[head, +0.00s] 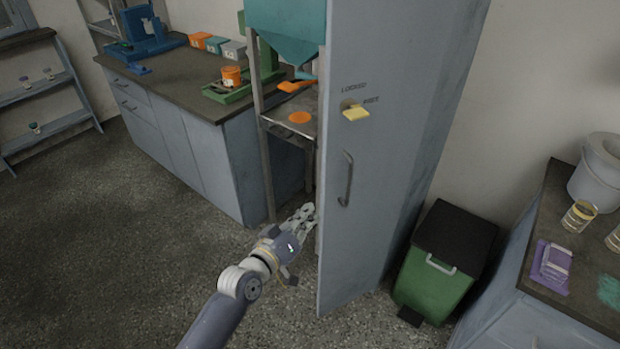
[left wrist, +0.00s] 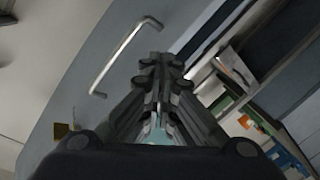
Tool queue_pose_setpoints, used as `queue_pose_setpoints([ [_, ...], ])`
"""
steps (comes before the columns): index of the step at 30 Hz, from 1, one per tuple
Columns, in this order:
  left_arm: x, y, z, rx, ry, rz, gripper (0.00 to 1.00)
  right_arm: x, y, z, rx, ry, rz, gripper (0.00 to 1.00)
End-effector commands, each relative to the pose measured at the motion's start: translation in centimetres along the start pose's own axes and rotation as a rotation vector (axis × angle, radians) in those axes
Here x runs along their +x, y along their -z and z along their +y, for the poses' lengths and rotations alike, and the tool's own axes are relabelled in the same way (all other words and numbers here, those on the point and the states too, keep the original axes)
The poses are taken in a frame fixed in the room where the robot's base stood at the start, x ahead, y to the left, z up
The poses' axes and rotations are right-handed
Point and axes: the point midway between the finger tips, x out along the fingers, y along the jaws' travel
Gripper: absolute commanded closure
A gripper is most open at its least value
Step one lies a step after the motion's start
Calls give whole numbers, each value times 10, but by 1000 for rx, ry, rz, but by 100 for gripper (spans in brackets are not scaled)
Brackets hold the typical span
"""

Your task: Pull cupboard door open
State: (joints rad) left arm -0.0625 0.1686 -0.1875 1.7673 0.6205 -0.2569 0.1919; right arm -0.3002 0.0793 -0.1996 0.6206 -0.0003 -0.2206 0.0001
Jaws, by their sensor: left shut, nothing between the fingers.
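The grey cupboard door (head: 365,230) stands tall in the middle of the head view. Its dark bar handle (head: 346,178) is upright at mid height, below a yellow latch piece (head: 355,113) and the word LOCKED. My left gripper (head: 309,209) is shut and empty, low beside the door's left edge and apart from the handle. In the left wrist view my shut fingers (left wrist: 155,75) point past the door (left wrist: 70,85), with the handle (left wrist: 123,57) to their left. I cannot tell whether the door is ajar. My right gripper is not in view.
A workbench (head: 205,165) with boxes and equipment stands at the left, with a metal stand (head: 268,170) close behind my gripper. A green bin (head: 435,285) is right of the cupboard, and a counter (head: 545,285) is farther right. The floor at front left is clear.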

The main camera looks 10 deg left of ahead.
Motion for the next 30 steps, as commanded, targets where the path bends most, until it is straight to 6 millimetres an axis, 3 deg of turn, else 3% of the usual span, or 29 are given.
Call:
queue_pose_setpoints([
  [6, 6, 24, -33, -337, -48, -57, 100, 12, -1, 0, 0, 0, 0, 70],
  [15, 5, 80, -51, -753, -152, -103, 100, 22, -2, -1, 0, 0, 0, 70],
  [23, 4, 105, -51, -893, -202, -115, 100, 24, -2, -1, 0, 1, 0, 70],
  [30, 30, 107, -43, -898, -206, -113, 100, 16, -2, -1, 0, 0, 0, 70],
])
